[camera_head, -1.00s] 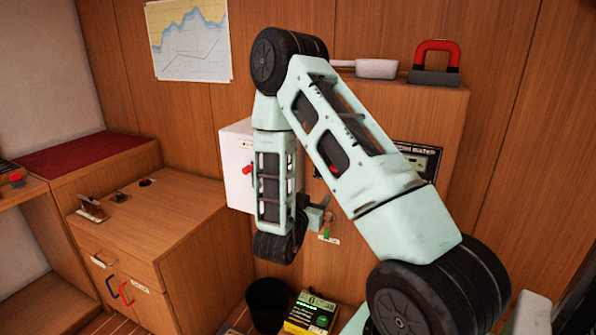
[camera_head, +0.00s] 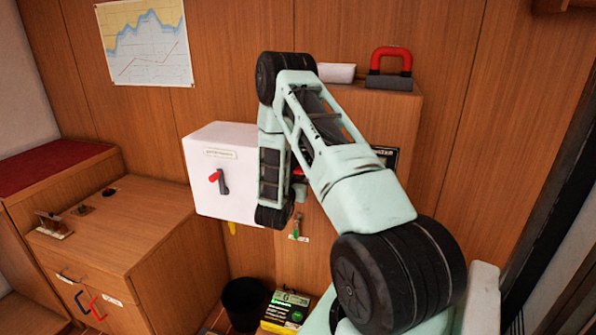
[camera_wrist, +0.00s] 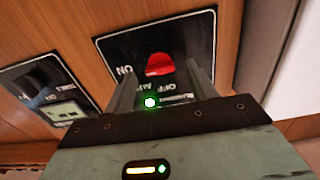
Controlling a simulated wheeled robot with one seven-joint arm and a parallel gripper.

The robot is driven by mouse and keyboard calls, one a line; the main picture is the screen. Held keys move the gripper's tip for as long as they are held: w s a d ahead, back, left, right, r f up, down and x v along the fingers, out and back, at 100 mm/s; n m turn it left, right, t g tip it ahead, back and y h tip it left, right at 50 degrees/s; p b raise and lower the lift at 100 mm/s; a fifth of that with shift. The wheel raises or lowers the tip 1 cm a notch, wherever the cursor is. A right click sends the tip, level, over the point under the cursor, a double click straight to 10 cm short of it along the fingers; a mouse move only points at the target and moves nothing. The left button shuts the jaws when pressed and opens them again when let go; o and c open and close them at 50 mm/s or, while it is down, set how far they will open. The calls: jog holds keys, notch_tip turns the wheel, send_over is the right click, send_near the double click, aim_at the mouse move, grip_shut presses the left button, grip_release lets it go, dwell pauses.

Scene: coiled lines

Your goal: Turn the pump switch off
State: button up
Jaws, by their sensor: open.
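The pump switch appears to be the red knob (camera_wrist: 160,64) on a black plate (camera_wrist: 190,30) in the wrist view. I cannot tell which label the knob points to. My gripper (camera_wrist: 163,88) is open, with one finger on either side of the knob's near edge. I cannot tell whether the fingers touch it. In the head view my arm hides most of the gripper and the plate.
A second black panel (camera_wrist: 42,95) with a dark knob is left of the plate. In the head view a white box (camera_head: 238,195) with a red-tipped lever (camera_head: 219,181) is left of my arm. A black bin (camera_head: 243,303) and a green-lit device (camera_head: 285,311) are below.

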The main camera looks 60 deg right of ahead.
jog(key=shift+x, duration=1)
jog(key=c, duration=1)
